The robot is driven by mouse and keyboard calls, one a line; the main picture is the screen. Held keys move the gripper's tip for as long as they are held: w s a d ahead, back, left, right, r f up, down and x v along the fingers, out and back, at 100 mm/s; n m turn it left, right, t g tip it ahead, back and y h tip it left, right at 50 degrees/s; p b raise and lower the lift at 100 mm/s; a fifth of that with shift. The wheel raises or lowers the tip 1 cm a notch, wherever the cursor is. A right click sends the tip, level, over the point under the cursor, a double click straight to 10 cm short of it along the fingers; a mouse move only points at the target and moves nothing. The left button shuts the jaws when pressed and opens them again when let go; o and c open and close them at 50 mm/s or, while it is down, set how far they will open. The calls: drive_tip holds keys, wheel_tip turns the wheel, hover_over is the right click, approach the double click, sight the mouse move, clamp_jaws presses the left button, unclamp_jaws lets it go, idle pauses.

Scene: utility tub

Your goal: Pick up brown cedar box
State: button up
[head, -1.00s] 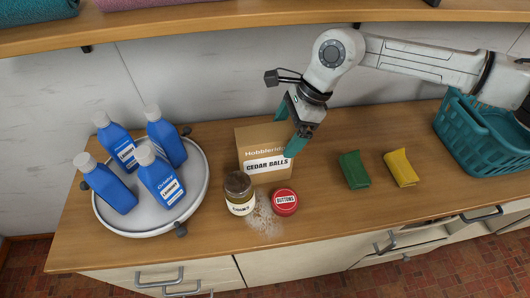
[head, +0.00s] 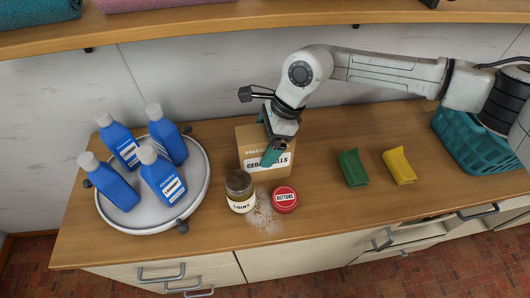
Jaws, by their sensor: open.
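The brown cedar box (head: 246,143) stands upright on the wooden counter, with a white "CEDAR BALLS" label on its front. My gripper (head: 268,138) is open, with teal fingers. It is at the box from above, and one finger hangs in front of the box's front face, covering part of the label. The other finger is mostly hidden behind my wrist near the box's top edge. I cannot tell whether the fingers touch the box.
A coins jar (head: 240,190) and a red buttons tin (head: 285,198) stand close in front, by spilled powder (head: 263,213). A white turntable (head: 150,215) with several blue bottles is left. Green (head: 353,168) and yellow (head: 399,166) packets and a teal basket (head: 470,150) are right.

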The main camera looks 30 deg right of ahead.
drive_tip(key=shift+f, duration=0.2)
drive_tip(key=c, duration=1.6)
